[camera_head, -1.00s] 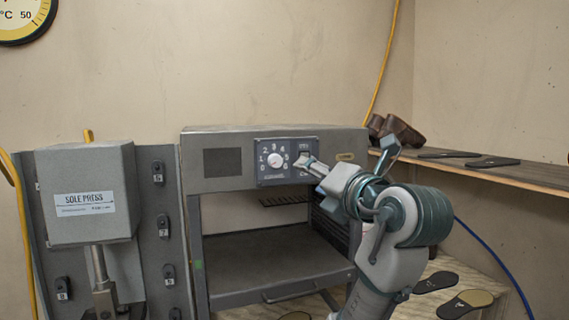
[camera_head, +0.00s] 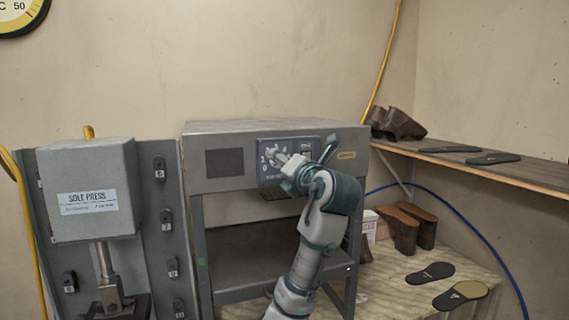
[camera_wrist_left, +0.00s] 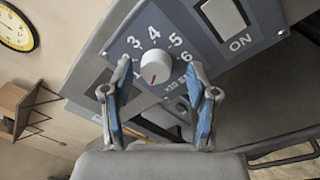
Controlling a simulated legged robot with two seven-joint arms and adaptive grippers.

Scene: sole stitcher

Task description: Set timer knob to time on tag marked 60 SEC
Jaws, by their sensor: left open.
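The timer knob (camera_wrist_left: 155,66) is a round white knob with a red mark, on a blue-grey panel (camera_wrist_left: 118,47) numbered around it. In the left wrist view its red mark points down in the picture, away from the 3 and 4. My left gripper (camera_wrist_left: 158,93) is open, its blue-padded fingers apart below the knob in that view, not closed on it. In the head view my left gripper (camera_head: 283,160) is in front of the panel and hides much of the knob. No tag reading 60 SEC is legible. My right gripper is not in view.
An ON rocker switch (camera_wrist_left: 224,16) is beside the knob. The panel is on a grey machine (camera_head: 220,184). A sole press (camera_head: 92,190) stands at left. Shoes (camera_head: 397,124) and soles lie on the right shelf (camera_head: 480,167), with more on the bench (camera_head: 400,276).

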